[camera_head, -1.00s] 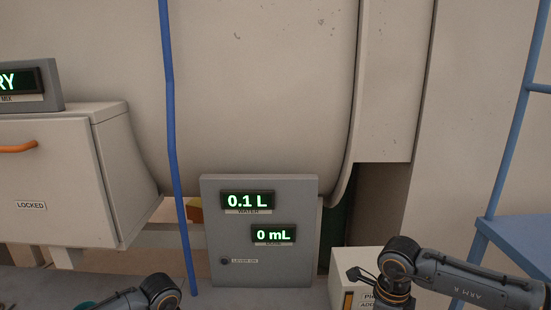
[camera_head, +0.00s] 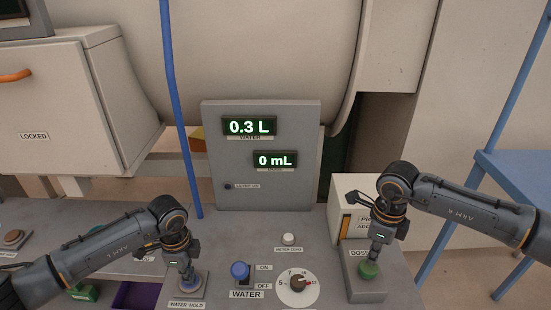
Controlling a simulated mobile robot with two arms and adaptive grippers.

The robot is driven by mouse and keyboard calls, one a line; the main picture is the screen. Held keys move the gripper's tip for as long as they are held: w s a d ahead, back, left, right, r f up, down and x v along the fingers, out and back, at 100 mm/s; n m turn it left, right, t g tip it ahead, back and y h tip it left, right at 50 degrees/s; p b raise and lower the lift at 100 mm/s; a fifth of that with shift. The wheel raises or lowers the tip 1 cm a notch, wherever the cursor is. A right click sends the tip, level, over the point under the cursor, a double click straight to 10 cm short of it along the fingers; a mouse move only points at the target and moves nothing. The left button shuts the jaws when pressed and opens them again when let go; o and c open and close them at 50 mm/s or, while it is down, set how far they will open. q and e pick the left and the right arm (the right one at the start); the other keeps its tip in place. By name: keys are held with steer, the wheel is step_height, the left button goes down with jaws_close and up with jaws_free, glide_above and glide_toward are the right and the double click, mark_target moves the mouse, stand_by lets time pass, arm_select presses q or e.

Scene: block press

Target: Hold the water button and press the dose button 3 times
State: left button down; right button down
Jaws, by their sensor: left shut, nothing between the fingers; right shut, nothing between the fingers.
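The blue water hold button (camera_head: 190,284) sits on a small plate at the front of the bench, labelled WATER HOLD. My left gripper (camera_head: 188,275) is shut and points down onto it, seemingly touching its top. The green dose button (camera_head: 369,271) sits on a grey box at the right. My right gripper (camera_head: 374,258) is shut and points down at the dose button, at or just above its top; contact is hard to tell. The water display (camera_head: 249,126) reads 0.3 L. The dose display (camera_head: 275,160) reads 0 mL.
A blue water lever (camera_head: 240,272) with ON and OFF marks and a dial (camera_head: 298,289) stand between my arms. A white button (camera_head: 288,239) labelled METER ZERO is behind the dial. A blue upright pipe (camera_head: 180,120) rises behind my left arm. A white box (camera_head: 352,215) stands behind the dose box.

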mark_target(369, 266)
steer(key=shift+f, duration=1.65)
stand_by(0.4)
steer(key=shift+r, duration=1.45)
steer(key=shift+f, duration=1.5)
steer(key=shift+r, duration=1.5)
steer(key=shift+f, duration=1.6)
steer(key=shift+r, duration=1.55)
